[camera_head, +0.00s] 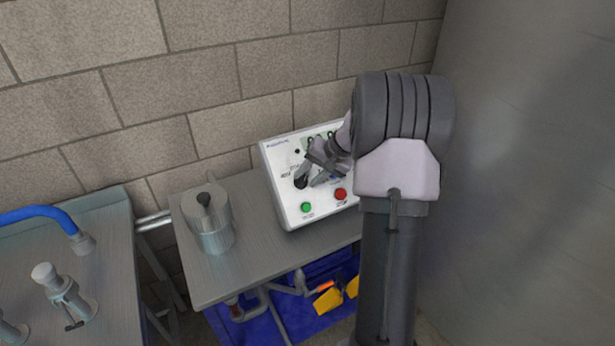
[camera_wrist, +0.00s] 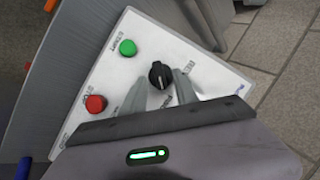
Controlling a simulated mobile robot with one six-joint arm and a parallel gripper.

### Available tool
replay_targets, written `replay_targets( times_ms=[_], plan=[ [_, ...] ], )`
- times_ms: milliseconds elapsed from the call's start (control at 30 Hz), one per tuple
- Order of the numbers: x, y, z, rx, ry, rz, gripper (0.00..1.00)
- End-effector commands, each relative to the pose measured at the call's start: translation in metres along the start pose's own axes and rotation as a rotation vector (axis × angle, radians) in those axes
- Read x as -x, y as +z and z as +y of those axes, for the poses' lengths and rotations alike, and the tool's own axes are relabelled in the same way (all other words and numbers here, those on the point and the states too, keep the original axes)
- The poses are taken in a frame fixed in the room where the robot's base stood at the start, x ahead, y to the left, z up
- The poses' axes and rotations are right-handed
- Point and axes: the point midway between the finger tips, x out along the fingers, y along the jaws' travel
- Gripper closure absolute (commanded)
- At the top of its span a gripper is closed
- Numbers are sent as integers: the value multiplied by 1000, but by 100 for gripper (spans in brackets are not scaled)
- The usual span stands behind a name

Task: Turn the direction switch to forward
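The direction switch appears to be the black rotary knob (camera_wrist: 160,74) on a white control box (camera_head: 285,197). In the head view the knob (camera_head: 300,183) is partly covered by my gripper (camera_head: 315,176). In the wrist view the two grey fingers of my gripper (camera_wrist: 161,82) are spread, one on each side of the knob, with the tips close beside it. I cannot tell whether they touch it. The small labels around the knob are too blurred to read, so its set position is unclear.
A green button (camera_wrist: 127,48) and a red button (camera_wrist: 95,103) sit on the same panel, close to the knob. A metal pot (camera_head: 212,222) stands left of the box on the grey table (camera_head: 235,272). A blue crate (camera_head: 315,318) with tools is below. A brick wall is behind.

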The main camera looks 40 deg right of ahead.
Motion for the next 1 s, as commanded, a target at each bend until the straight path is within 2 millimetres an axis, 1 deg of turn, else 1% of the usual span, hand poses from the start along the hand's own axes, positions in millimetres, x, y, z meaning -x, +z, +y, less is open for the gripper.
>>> replay_targets(
  times_ms=[167,200,300,400,500,600,667,1000],
  plan=[
    [54,-2,-4,-2,0,4,65],
    [69,-2,-4,-2,0,4,65],
    [103,-2,-4,-2,1,4,65],
    [132,-2,-3,-1,1,2,65],
    [152,-1,-2,-1,1,1,65],
    [163,0,-1,-1,1,-1,65],
    [167,0,-1,-1,1,-2,65],
    [167,0,0,-1,0,-2,65]
  ],
)
